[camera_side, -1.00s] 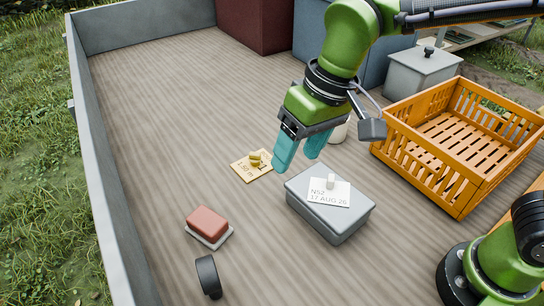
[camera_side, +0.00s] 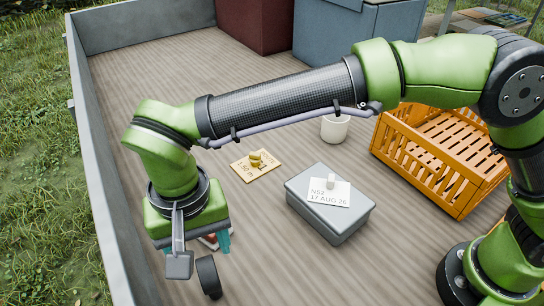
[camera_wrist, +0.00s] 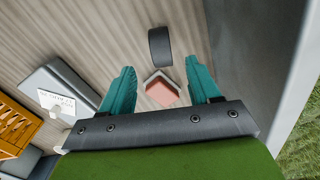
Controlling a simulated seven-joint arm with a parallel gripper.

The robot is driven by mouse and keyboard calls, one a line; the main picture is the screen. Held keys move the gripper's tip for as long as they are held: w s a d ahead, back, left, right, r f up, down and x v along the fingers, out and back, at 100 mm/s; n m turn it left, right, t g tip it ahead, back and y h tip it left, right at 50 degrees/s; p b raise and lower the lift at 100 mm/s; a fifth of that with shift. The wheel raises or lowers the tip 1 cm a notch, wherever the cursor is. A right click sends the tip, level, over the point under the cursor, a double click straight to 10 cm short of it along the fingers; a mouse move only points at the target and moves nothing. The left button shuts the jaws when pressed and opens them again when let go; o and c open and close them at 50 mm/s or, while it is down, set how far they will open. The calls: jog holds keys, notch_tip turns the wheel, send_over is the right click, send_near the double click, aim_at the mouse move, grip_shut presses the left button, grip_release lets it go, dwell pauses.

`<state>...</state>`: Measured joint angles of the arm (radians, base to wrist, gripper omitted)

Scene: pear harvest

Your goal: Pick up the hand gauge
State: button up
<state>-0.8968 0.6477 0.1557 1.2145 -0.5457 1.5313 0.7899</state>
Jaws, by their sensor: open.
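No thing here is labelled as the hand gauge; a dark ring-like band (camera_side: 208,277) standing on edge may be it, but I cannot tell for sure. In the wrist view the band (camera_wrist: 160,46) lies just beyond my fingertips. My gripper (camera_side: 197,247) is open, with its teal fingers pointing down; in the wrist view my gripper (camera_wrist: 160,68) has them apart. A red block on a pale grey base (camera_wrist: 161,89) shows between the fingers, with no contact visible. In the side view my gripper mostly hides this block (camera_side: 209,241).
A grey lidded box (camera_side: 300,205) with a paper label stands mid-bed. Behind it are a card with brass pieces (camera_side: 245,174) and a white cup (camera_side: 335,128). An orange crate (camera_side: 391,160) is at right. The bed wall (camera_side: 108,225) rises close on the left.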

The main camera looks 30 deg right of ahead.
aim_at(209, 274)
notch_tip(209, 274, down, 10)
jog(key=shift+w, duration=0.15)
jog(key=shift+r, duration=0.1)
jog(key=c, duration=1.1)
